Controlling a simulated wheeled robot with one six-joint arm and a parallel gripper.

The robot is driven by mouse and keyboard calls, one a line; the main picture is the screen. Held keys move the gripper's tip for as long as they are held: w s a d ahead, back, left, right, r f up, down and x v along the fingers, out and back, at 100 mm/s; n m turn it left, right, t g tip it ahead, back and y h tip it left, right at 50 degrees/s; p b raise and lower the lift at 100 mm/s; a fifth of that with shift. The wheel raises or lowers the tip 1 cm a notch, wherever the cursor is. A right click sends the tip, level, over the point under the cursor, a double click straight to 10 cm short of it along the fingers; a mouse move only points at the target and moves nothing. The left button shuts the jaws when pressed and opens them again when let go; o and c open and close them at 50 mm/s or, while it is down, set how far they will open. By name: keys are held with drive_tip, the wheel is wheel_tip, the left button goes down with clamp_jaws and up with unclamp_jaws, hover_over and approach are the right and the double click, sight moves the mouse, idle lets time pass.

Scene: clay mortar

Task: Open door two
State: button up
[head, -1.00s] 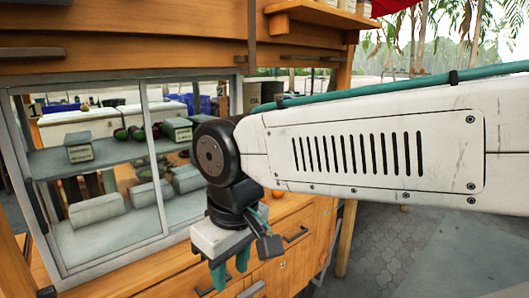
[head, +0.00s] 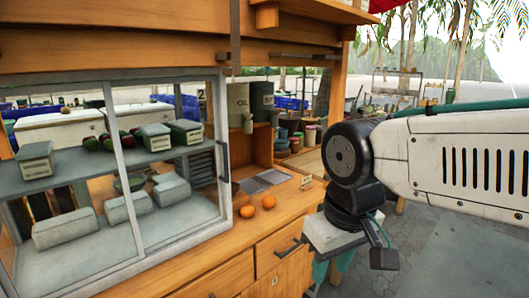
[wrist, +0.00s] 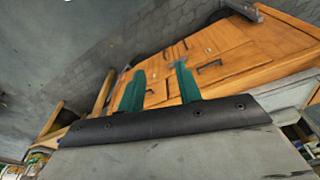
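A wooden stall cabinet holds a glass-fronted display case, with a left pane (head: 60,195) and a right pane (head: 170,160) in grey frames. A dark upright handle (head: 224,161) sits on the right frame edge. Below the counter are wooden drawer and door fronts (head: 283,243) with dark bar handles; these fronts also show in the wrist view (wrist: 225,50). I cannot read which door is two. My gripper (head: 332,272) hangs down right of the cabinet's front corner, apart from the handles. In the wrist view its teal fingers (wrist: 160,70) are spread, with nothing between them.
Boxes and round fruit stand inside the case. A wooden overhang (head: 110,50) runs above. Open paving (head: 430,255) lies to the right.

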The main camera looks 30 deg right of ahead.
drive_tip(key=w+d+t+h, duration=0.1)
drive_tip(key=w+d+t, duration=0.15)
drive_tip(key=w, duration=0.55)
drive_tip(key=n+t+y, duration=0.4)
drive_tip(key=t+y, duration=0.2)
drive_tip(key=t, duration=0.7)
approach(226, 153)
drive_tip(key=w, duration=0.1)
drive_tip(key=x, duration=0.7)
drive_tip(key=shift+w+f, duration=0.1)
clamp_jaws()
